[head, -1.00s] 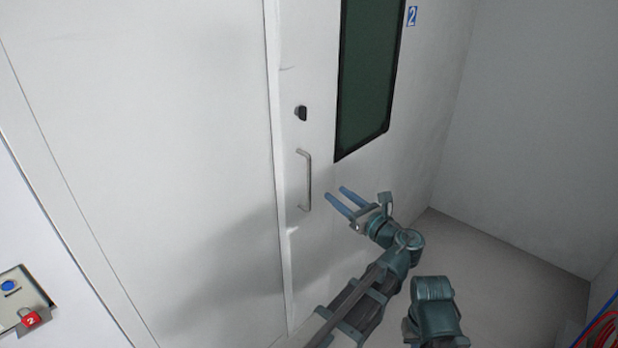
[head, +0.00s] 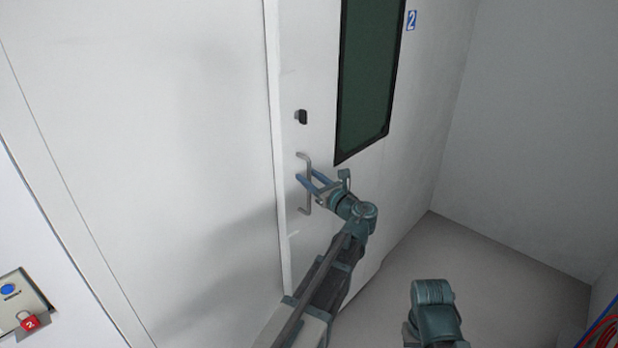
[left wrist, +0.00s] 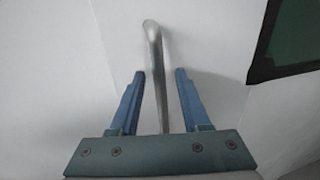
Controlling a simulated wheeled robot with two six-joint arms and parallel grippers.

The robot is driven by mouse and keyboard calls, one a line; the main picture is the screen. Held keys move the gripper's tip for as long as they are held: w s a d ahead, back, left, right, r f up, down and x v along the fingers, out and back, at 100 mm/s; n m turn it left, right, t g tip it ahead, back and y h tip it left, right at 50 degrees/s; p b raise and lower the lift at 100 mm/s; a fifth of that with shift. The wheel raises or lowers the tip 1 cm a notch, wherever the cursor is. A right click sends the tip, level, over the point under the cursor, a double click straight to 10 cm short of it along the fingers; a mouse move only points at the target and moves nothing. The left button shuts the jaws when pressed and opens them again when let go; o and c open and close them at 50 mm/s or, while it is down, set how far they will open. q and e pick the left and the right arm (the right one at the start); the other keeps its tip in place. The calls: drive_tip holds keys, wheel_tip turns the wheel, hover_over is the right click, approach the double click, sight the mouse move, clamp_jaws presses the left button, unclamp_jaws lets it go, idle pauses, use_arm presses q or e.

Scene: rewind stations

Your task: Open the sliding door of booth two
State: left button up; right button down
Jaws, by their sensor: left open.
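The white door of booth two (head: 312,60) has a dark window (head: 368,75) and stands to the right of a vertical edge strip. A grey vertical bar handle (head: 307,202) is fixed near the door's left edge. My left gripper (head: 307,176) is at the handle's middle with its blue fingers open. In the left wrist view the handle (left wrist: 157,70) passes between the two fingers, with a gap visible on each side. Part of my other arm shows at the bottom, but its gripper is out of view.
A black knob (head: 301,117) sits above the handle. At lower left is a panel with a blue button (head: 8,289) and a red padlock (head: 29,322) marked 2. Red and blue cables (head: 603,330) are at lower right.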

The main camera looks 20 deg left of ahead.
use_arm(q)
drive_tip(key=shift+w+a, duration=0.1)
drive_tip(key=shift+a, duration=0.1)
clamp_jaws()
idle(1.4)
